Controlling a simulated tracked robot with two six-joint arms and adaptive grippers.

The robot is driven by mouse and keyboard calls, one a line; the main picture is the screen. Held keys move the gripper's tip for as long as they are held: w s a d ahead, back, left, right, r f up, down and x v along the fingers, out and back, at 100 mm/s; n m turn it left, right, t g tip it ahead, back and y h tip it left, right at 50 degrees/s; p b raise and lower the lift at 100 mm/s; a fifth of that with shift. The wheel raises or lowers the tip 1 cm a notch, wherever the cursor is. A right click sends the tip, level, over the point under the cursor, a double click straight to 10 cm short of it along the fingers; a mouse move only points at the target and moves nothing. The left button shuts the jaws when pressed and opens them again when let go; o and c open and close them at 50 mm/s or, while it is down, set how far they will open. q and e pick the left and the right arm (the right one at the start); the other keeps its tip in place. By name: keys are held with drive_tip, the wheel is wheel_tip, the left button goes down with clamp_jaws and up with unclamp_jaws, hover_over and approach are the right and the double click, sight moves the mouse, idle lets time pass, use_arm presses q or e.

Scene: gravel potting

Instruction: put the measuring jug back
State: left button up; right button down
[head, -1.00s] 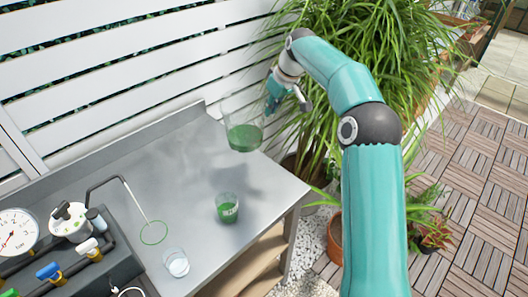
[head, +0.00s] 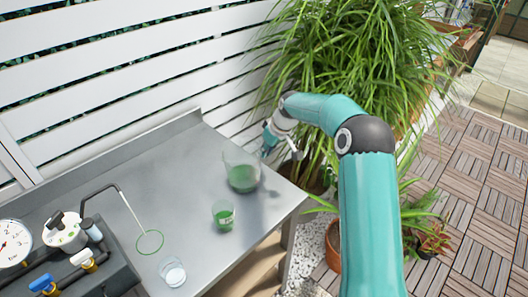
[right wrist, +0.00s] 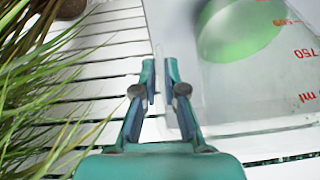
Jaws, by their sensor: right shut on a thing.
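The measuring jug (head: 240,174) is clear, with green liquid inside, and is upright over the back right part of the metal bench. A dark patch lies beside it on the bench; I cannot tell whether its base touches. My right gripper (head: 265,150) is at the jug's right side, shut on it. In the right wrist view the gripper (right wrist: 162,75) has its fingers close together at the edge of the jug (right wrist: 265,85), whose red marks show. My left gripper is out of view.
A small beaker (head: 223,216) of green liquid stands just in front of the jug. A small glass (head: 173,272) is near the bench's front. A green ring (head: 150,242) lies below a thin spout. A gauge and valve unit (head: 70,260) is at left. A white slatted fence stands behind.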

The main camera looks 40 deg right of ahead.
drive_tip(key=c, duration=1.2)
unclamp_jaws()
drive_tip(key=shift+c, duration=0.2)
drive_tip(key=v, duration=1.2)
drive_tip(key=shift+b, duration=0.45)
drive_tip(key=shift+r, duration=0.1)
drive_tip(key=shift+a, duration=0.1)
